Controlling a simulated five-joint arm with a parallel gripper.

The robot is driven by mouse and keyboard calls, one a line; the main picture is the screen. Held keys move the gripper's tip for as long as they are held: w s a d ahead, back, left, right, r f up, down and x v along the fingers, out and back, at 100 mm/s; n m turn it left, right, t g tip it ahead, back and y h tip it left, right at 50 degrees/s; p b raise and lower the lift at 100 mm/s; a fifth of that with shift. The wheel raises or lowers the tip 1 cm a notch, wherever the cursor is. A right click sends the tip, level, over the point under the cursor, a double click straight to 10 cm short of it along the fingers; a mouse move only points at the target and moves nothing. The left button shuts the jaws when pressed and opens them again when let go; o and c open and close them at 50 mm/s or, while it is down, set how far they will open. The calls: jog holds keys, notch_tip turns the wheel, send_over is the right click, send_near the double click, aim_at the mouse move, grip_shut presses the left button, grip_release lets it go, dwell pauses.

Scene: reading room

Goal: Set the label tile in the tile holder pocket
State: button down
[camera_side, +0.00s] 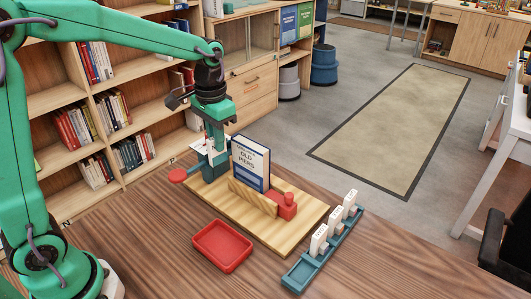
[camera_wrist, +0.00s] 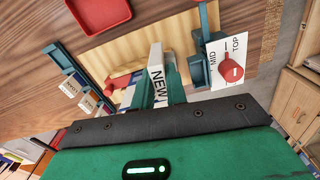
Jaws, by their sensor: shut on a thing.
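A white label tile marked NEW (camera_wrist: 157,84) is between the two fingers of my gripper (camera_wrist: 162,94) in the wrist view. The gripper is shut on it. In the side view my gripper (camera_side: 216,138) is low over the back left of the wooden board, just left of the book, by a teal stand (camera_side: 212,170). The tile cannot be made out there. In the wrist view this stand (camera_wrist: 198,70) carries a white plate marked MID and TOP (camera_wrist: 228,58) with a red knob, right of the tile. I cannot make out the holder pocket or whether the tile touches it.
A book titled Old Piers (camera_side: 250,164) stands upright on the wooden board (camera_side: 262,232), beside a red clamp (camera_side: 287,207). A teal rack (camera_side: 299,275) holds several white tiles at right. A red tray (camera_side: 222,247) lies in front. Bookshelves stand behind the table.

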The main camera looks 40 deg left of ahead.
jog(key=shift+a+n, duration=0.7)
jog(key=shift+a, duration=0.05)
jog(key=shift+r, duration=0.2)
jog(key=shift+r, duration=0.25)
jog(key=r, duration=0.4)
jog(key=shift+d+r, duration=0.25)
jog(key=s+d+m, duration=0.2)
jog(key=d+m, duration=0.9)
jog(key=d, duration=1.8)
jog(key=s+d+m, duration=0.7)
jog(key=s+d, duration=0.5)
jog(key=d, duration=0.5)
jog(key=shift+a+f, duration=0.2)
jog(key=shift+f, duration=9.8)
